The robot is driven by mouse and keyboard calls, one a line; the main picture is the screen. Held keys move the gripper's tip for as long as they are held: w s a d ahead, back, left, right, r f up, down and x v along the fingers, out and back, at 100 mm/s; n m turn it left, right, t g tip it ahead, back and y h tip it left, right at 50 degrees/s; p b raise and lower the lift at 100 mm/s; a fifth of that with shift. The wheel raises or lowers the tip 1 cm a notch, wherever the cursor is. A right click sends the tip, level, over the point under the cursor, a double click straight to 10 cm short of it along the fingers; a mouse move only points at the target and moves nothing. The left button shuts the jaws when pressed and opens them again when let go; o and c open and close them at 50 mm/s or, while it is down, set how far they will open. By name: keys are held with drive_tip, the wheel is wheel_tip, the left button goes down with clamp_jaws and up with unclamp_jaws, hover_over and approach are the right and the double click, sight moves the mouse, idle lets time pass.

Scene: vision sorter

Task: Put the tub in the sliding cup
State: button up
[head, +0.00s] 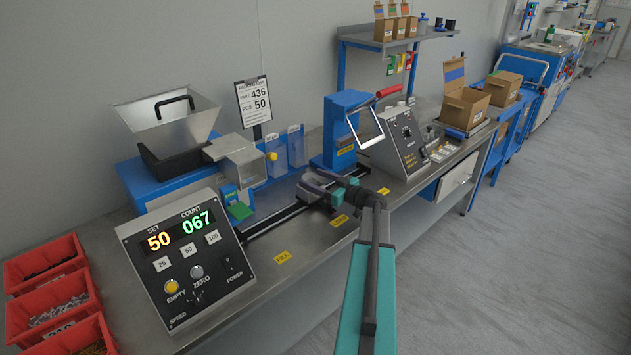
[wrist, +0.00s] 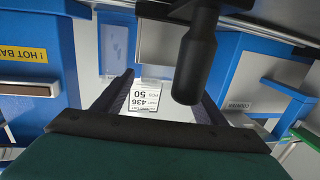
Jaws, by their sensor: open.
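My gripper (head: 325,188) is over the bench rail, open, with its dark fingers spread and nothing visible between them; they also show in the wrist view (wrist: 158,95). A black upright knob (wrist: 195,65) stands close in front of the fingers in the wrist view, near the rail. It appears to belong to the carriage on the rail. The cup of that carriage is mostly hidden by my gripper in the head view. I cannot make out the tub with certainty in either view.
The rail (head: 270,222) runs along the bench between the counter panel (head: 190,258) and the blue hot-bar sealer (head: 345,125). A hopper (head: 170,118) and chute (head: 238,160) stand behind. The packing card (head: 254,102) and clear bins (head: 276,157) are at the back. Red bins (head: 50,290) stand left.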

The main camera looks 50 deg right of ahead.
drive_tip(key=s+b, duration=0.1)
drive_tip(key=s, duration=1.1)
drive_tip(key=shift+d+r, duration=0.35)
drive_tip(key=shift+d, duration=0.1)
